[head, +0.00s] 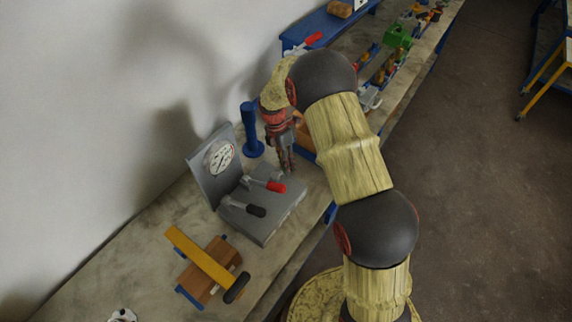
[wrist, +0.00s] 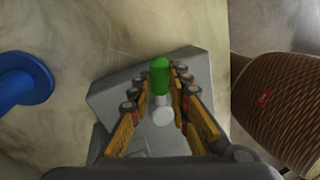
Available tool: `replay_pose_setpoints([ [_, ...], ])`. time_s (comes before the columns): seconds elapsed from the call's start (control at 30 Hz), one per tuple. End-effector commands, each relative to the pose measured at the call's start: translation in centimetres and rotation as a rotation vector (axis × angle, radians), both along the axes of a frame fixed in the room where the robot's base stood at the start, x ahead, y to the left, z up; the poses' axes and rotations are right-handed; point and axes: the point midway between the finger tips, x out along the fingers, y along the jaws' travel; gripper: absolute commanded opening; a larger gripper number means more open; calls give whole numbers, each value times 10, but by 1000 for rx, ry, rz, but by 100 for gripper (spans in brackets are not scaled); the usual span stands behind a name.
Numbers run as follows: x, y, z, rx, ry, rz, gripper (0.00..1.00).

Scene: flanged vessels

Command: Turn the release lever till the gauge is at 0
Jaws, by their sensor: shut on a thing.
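A grey unit (head: 275,222) on the bench has an upright back plate with a white round gauge (head: 219,157); its reading is too small to make out. A red-handled lever (head: 274,186) and a black-handled lever (head: 255,210) stick out from the unit. My gripper (head: 288,168) points down at the unit's far end. In the wrist view, its fingers (wrist: 160,82) are closed on either side of a green lever handle (wrist: 160,70). The green handle is hidden in the head view. Which lever is the release lever cannot be told from labels.
A blue post with a flange (head: 250,130) stands behind the unit, close to my gripper. A wooden block with a yellow bar (head: 205,258) lies in front. Farther along the bench are a blue stand (head: 320,25) and a green object (head: 397,37).

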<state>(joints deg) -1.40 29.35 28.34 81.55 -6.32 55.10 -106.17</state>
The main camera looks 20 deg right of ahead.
Motion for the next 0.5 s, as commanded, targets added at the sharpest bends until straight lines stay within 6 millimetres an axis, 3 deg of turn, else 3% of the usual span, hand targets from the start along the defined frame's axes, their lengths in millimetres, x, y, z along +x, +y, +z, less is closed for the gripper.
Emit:
replay_pose_setpoints([
  [0.33,2,0,1,0,-4,1,37],
  [0.5,1,0,1,0,-3,1,37],
])
